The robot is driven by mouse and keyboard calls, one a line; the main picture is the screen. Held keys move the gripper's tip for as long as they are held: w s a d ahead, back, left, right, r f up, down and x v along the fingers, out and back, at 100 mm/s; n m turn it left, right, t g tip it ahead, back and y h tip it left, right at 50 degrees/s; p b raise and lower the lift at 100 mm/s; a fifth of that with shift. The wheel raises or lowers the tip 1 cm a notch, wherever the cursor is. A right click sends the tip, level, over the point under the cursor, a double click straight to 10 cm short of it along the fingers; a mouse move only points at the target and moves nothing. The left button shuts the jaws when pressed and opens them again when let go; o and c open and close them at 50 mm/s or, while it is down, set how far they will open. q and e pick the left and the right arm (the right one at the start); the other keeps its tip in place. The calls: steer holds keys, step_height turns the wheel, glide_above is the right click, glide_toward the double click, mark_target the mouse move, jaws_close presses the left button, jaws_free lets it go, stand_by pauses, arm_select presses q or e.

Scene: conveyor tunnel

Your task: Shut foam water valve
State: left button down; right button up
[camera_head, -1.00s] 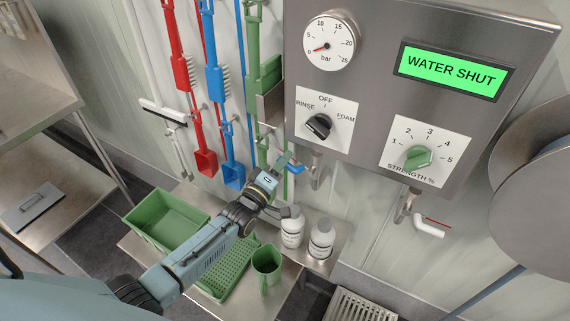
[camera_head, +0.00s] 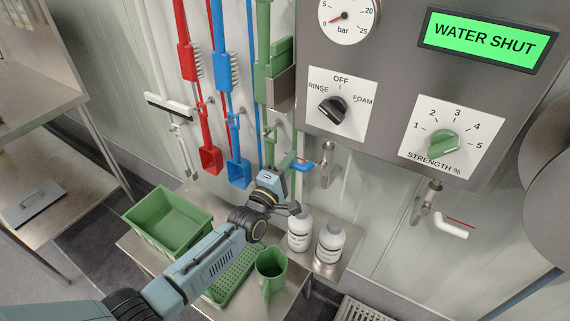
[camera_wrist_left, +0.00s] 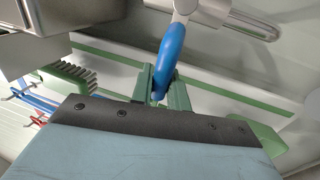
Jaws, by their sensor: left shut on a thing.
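A valve with a blue lever (camera_head: 303,165) sits on a short metal pipe below the grey control panel (camera_head: 395,150) in the head view. The lever points left from the pipe. My left gripper (camera_head: 288,166) is at the lever's free end. In the left wrist view the blue lever (camera_wrist_left: 171,58) lies between the two green fingers of my left gripper (camera_wrist_left: 160,90), which are shut on it. The green display (camera_head: 482,38) reads WATER SHUT. My right gripper is not in view.
A second valve with a white lever (camera_head: 448,226) hangs to the right. White bottles (camera_head: 330,242), a green jug (camera_head: 270,268) and a green tub (camera_head: 165,222) stand below my left arm. Red, blue and green tools hang on the wall. A mode knob (camera_head: 332,110) is above the blue lever.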

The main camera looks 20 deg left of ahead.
arm_select(q)
steer(key=shift+f, duration=0.1)
steer(key=c, duration=1.4)
jaws_free()
steer(key=v, duration=1.3)
steer(key=shift+s+p, duration=0.25)
steer(key=shift+p, duration=0.15)
